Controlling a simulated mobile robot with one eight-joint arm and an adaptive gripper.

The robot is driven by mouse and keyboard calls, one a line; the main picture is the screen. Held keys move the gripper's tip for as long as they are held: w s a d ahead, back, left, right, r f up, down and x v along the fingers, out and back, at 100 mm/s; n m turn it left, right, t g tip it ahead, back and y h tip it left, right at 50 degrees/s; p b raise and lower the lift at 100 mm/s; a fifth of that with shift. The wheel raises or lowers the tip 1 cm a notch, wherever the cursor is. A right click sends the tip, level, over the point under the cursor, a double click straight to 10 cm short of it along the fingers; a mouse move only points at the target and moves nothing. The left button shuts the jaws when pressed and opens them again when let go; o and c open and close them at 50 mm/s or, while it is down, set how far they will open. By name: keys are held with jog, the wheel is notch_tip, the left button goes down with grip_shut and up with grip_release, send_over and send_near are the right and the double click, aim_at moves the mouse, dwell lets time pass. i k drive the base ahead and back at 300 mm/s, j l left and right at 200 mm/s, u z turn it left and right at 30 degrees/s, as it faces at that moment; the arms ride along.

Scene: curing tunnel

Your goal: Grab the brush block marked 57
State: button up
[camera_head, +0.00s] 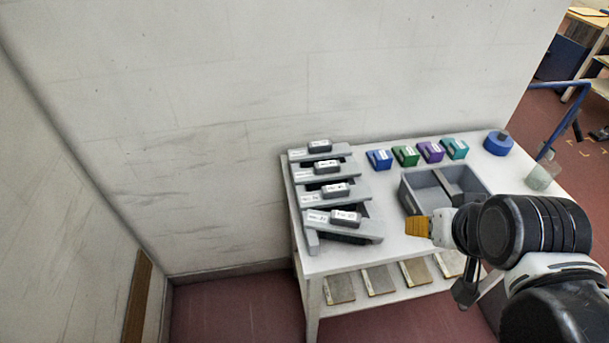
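Several dark blocks with white labels sit on grey sloped holders on the white table; I cannot read a 57 on any label. From back to front they are a first block (319,146), a second block (327,167), a third block (335,190) and a front block (345,218). My gripper (420,227) is at the right, over the table's front part and pointing left, apart from the front block. An orange ribbed piece shows at its tip; whether it is a finger or something held is unclear. The finger opening is hidden.
A grey divided bin (408,199) stands behind my gripper. Blue (379,160), green (405,156), purple (430,152) and teal (454,149) labelled blocks line the table's back. A blue round container (498,143) and a clear cup (541,177) stand right. Flat panels lie on the lower shelf.

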aim_at(321, 150)
jog(key=i+l+u, duration=0.4)
jog(key=i+l, duration=0.4)
jog(key=l, duration=0.15)
